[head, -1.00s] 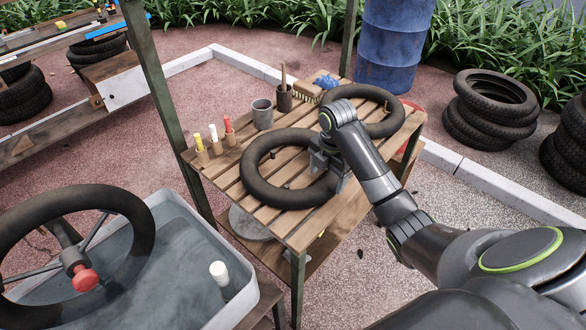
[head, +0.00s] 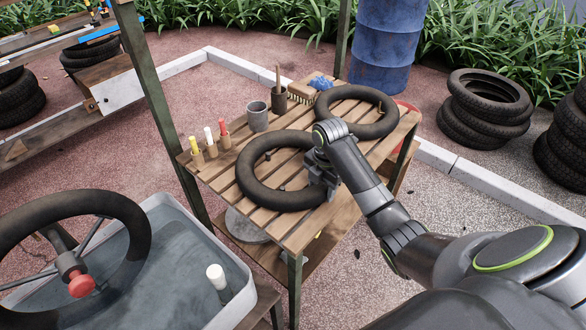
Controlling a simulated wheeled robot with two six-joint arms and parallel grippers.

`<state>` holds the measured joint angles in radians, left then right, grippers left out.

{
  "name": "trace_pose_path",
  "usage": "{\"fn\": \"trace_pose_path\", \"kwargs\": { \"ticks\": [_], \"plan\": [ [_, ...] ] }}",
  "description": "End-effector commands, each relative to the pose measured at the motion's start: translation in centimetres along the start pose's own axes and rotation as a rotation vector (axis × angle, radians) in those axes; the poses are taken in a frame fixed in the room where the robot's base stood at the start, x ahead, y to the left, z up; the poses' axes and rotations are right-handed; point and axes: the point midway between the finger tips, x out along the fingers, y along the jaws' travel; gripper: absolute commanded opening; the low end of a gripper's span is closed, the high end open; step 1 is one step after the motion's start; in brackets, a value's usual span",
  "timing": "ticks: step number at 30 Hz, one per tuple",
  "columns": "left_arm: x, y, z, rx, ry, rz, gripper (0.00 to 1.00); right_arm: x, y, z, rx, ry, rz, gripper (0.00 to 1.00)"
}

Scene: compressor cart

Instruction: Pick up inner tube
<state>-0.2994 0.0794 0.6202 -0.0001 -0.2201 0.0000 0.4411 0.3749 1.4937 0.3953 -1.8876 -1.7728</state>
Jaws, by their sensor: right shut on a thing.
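Two black inner tubes lie on a slatted wooden table (head: 228,188). The near inner tube (head: 253,190) lies flat in the middle of the table. The far inner tube (head: 385,128) lies at the back right, partly behind my right arm. My right gripper (head: 326,184) is at the right side of the near tube and is shut on its ring. The fingers hide that part of the ring. The tube appears to rest on the slats still. My left gripper is not in view.
A water tub (head: 225,255) and a large wheel with a red knob (head: 82,286) are at the lower left. Stacked tyres (head: 485,105) stand at right.

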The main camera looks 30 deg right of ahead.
Motion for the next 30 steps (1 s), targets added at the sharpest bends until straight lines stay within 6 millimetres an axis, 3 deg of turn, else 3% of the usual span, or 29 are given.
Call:
{"fn": "trace_pose_path", "kwargs": {
  "ticks": [8, 13, 18, 30],
  "plan": [
    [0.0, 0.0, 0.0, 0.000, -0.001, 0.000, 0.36, -1.6, 0.2, 0.1, 0.000, -0.003, 0.005, 0.30],
    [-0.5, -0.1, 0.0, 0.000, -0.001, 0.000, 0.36, -5.6, 0.4, 0.1, -0.001, -0.004, 0.008, 0.30],
    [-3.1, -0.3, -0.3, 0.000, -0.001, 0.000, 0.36, -8.0, 0.4, 0.0, 0.001, 0.000, 0.002, 0.30],
    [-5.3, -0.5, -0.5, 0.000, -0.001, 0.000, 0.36, -10.1, 0.5, 0.0, 0.001, 0.000, 0.002, 0.30]
  ]
}}
